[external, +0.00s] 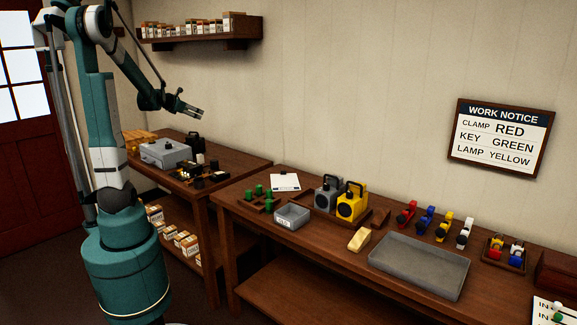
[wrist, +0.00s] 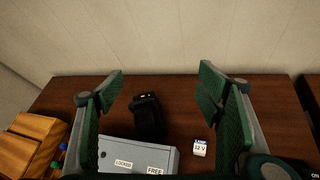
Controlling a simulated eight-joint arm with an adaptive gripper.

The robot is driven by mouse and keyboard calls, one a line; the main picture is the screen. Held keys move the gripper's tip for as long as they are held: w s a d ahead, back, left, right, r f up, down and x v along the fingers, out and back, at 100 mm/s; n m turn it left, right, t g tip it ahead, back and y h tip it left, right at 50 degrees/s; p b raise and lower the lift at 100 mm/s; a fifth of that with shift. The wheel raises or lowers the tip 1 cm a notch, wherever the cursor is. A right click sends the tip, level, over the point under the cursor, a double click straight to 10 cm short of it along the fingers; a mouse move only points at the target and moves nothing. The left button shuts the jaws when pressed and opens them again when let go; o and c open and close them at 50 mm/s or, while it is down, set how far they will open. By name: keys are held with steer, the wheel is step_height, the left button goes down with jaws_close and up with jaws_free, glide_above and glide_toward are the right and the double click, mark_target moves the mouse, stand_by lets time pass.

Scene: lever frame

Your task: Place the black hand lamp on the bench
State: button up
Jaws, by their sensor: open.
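A black object that looks like the hand lamp (wrist: 149,118) stands on the left wooden table behind a grey box in the wrist view. In the external view it appears as a dark upright shape (external: 197,144) beside the grey box (external: 166,152). My gripper (external: 193,113) is in the air above that table, apart from the lamp. In the wrist view my gripper (wrist: 162,85) is open and empty, with its green-padded fingers spread on either side of the lamp in the picture. The long bench (external: 345,243) runs along the wall to the right.
A grey lamp (external: 326,194), a yellow lamp (external: 351,202), a small grey bin (external: 292,216) and a wide grey tray (external: 420,264) occupy the bench. A white 12 V item (wrist: 199,148) is right of the black lamp. A wall shelf (external: 200,35) hangs above.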

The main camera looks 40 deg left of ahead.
steer(key=s+a+f+n+y, duration=0.15)
steer(key=a+n, duration=0.25)
steer(key=a, duration=0.4)
glide_toward(194, 140)
steer(key=shift+h, duration=0.25)
steer(key=w+a, duration=0.1)
steer(key=w+a+f, duration=0.1)
steer(key=a, duration=0.1)
steer(key=w+a+f, duration=0.1)
steer(key=shift+w+a+f, duration=0.15)
steer(key=shift+w+a, duration=0.15)
steer(key=shift+w, duration=0.05)
steer(key=shift+b+x, duration=0.3)
steer(key=shift+x, duration=1)
steer(key=shift+w+a, duration=0.1)
steer(key=shift+w, duration=0.05)
steer(key=shift+b+x, duration=0.65)
steer(key=shift+x, duration=1.8)
